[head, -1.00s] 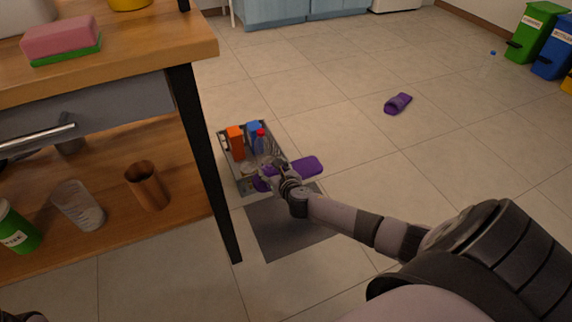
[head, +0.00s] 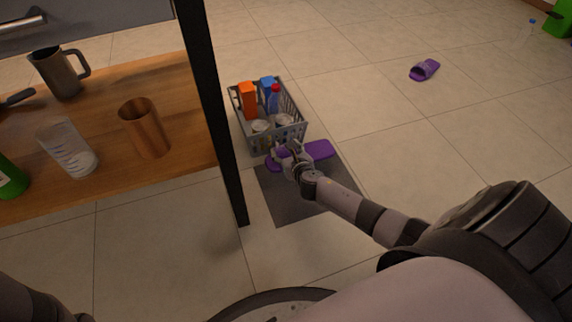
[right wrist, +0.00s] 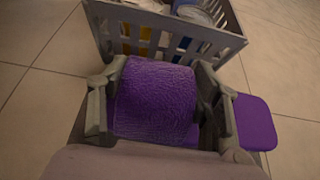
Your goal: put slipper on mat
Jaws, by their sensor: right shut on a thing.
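A purple slipper (head: 318,150) is at the far edge of the dark grey mat (head: 288,198), beside the basket. My right gripper (head: 290,155) is shut on it, with a finger on each side of its strap (right wrist: 155,98) in the right wrist view. The slipper lies roughly level; I cannot tell whether its sole touches the mat. A second purple slipper (head: 425,69) lies on the open floor at the upper right. My left gripper is out of view.
A grey basket (head: 280,138) holding bottles and boxes stands just behind the mat; its slatted wall (right wrist: 180,42) is close to the held slipper. A black table leg (head: 212,110) rises left of the mat. A wooden shelf (head: 100,170) holds cups.

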